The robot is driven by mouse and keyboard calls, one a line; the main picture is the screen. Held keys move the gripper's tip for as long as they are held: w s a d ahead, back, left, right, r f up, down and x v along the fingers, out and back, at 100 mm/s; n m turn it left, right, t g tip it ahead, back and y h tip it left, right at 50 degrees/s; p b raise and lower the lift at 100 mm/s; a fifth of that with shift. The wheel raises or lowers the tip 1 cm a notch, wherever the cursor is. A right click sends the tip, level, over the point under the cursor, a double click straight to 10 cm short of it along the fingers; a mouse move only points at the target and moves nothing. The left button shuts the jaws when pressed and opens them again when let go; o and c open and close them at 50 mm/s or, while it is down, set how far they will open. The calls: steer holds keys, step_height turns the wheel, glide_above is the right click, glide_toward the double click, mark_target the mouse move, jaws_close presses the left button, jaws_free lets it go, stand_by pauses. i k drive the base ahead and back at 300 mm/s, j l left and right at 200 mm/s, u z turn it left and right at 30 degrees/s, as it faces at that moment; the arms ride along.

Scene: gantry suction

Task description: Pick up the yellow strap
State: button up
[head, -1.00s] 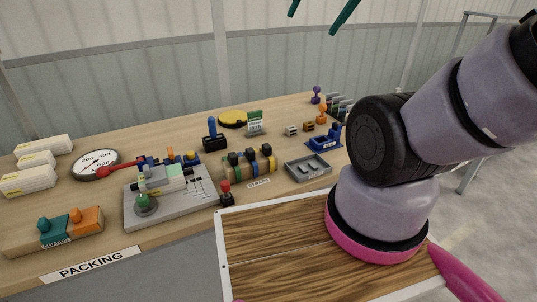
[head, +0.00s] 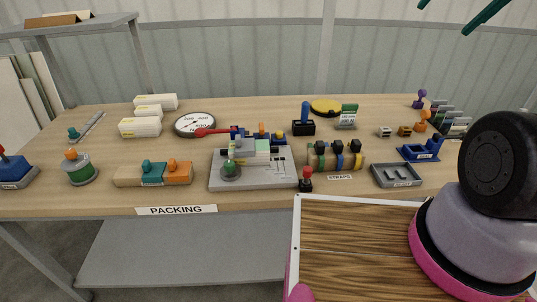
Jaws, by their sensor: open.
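The yellow strap (head: 357,161) is the rightmost of three bands around a tan holder on the bench, behind the STRAPS label (head: 339,177). A blue band (head: 340,163) and a green band (head: 322,162) sit to its left. Each band has a black block on top. My gripper (head: 442,21) shows only as two dark green fingertips at the top edge, right of centre. They are apart with nothing between them. They are high above the bench and away from the strap; the rest of my gripper is out of frame.
On the wooden bench (head: 80,200), a red-topped knob (head: 305,180) stands left of the label. A grey tray (head: 396,175) and a blue stand (head: 421,150) are to the right of the strap holder. A grey fixture (head: 265,178) is on the left. Several other items stand around.

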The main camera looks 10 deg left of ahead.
mark_target(356, 145)
steer(key=l+u, duration=0.45)
steer(key=k+l+u, duration=0.15)
steer(key=u, duration=0.3)
